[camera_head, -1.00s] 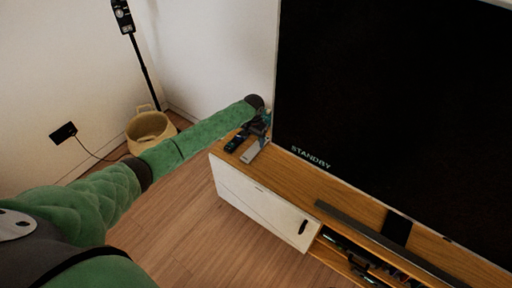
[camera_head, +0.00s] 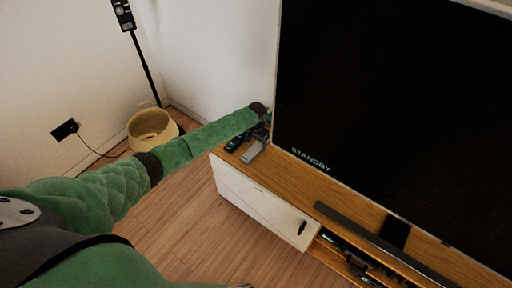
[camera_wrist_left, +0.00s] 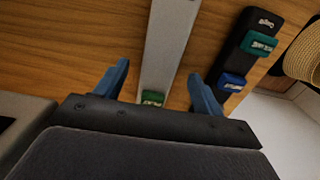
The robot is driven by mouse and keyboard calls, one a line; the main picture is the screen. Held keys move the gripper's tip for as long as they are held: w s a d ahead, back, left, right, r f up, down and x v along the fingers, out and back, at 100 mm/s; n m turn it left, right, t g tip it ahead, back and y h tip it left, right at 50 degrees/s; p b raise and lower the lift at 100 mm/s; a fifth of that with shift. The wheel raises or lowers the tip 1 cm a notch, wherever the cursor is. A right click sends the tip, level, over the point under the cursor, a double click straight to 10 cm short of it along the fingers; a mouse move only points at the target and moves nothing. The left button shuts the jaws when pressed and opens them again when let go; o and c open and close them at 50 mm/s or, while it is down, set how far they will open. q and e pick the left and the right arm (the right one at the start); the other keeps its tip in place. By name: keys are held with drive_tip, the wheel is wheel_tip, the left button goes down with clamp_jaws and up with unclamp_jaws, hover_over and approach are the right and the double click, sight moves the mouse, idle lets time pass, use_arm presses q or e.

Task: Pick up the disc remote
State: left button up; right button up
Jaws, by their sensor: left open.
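Two remotes lie side by side at the left end of the wooden TV cabinet: a light grey one (camera_head: 252,154) and a black one (camera_head: 234,144). In the left wrist view the grey remote (camera_wrist_left: 168,40) has a green label. The black remote (camera_wrist_left: 247,48) has teal and blue labelled patches. In the head view the left gripper (camera_head: 265,122) is over the cabinet's back corner, partly hidden. My right gripper is not in view.
A large TV (camera_head: 390,110) showing "STANDBY" stands close to the right of the gripper. A soundbar (camera_head: 385,242) lies in front of it on the cabinet (camera_head: 285,178). A yellow basket (camera_head: 150,130) stands on the floor at left. The floor before the cabinet is clear.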

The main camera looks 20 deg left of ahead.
use_arm(q)
drive_tip(key=shift+f, duration=1)
drive_tip(key=shift+r, duration=0.1)
drive_tip(key=c, duration=1.1)
drive_tip(key=shift+c, duration=0.2)
drive_tip(key=shift+r, duration=0.1)
